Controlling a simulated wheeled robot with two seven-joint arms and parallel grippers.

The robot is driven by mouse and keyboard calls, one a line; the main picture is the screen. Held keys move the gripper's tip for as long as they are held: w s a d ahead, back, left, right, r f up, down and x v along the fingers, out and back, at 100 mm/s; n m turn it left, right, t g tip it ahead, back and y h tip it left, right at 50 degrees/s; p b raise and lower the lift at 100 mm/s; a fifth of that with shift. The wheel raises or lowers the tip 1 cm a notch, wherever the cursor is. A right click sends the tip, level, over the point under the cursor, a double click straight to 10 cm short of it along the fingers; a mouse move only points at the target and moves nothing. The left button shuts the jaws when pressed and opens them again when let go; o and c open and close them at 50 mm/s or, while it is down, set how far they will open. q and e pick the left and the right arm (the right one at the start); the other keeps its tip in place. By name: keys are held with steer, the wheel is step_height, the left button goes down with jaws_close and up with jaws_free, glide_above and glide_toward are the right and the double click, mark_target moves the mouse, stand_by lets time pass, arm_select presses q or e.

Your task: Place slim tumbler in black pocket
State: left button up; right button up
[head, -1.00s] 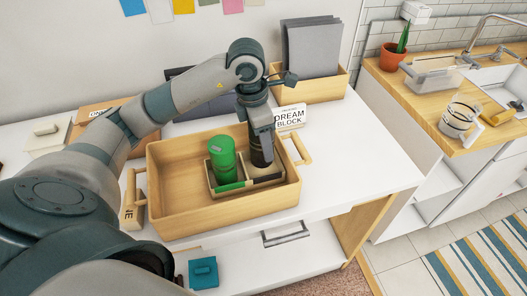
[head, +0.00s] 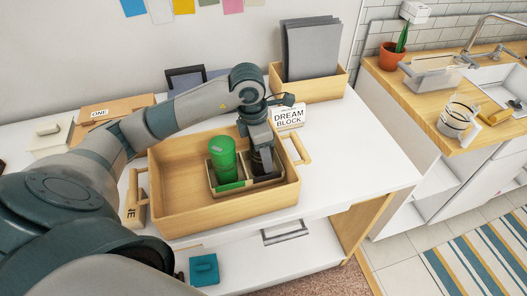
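A dark slim tumbler (head: 265,164) stands upright in the right part of a small divided holder, at the black pocket (head: 268,180). My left gripper (head: 262,151) is over the tumbler with its fingers at the tumbler's upper part. The gripper hides much of the tumbler, and I cannot tell whether the fingers are closed on it. A green tumbler (head: 222,158) stands in the green pocket (head: 229,186) to the left. The holder sits inside a wooden tray (head: 180,220) with handles. My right gripper is not in view.
A white card box labelled Dream Block (head: 289,118) stands just behind the tray. A wooden file box (head: 330,86) with grey sheets is at the back. The white table (head: 365,150) is clear right of the tray.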

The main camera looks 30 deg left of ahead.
arm_select(q)
steer(key=shift+f, duration=0.15)
steer(key=o, duration=0.9)
steer(key=shift+o, duration=0.2)
steer(key=shift+r, duration=0.5)
steer(key=r+b, duration=0.1)
steer(key=r, duration=0.2)
steer(key=r+b, duration=0.1)
steer(key=r, duration=0.2)
steer(key=s+a+r+b, duration=0.1)
steer(key=r, duration=0.2)
steer(key=shift+r, duration=0.4)
steer(key=shift+s+r, duration=0.2)
steer(key=shift+r, duration=0.5)
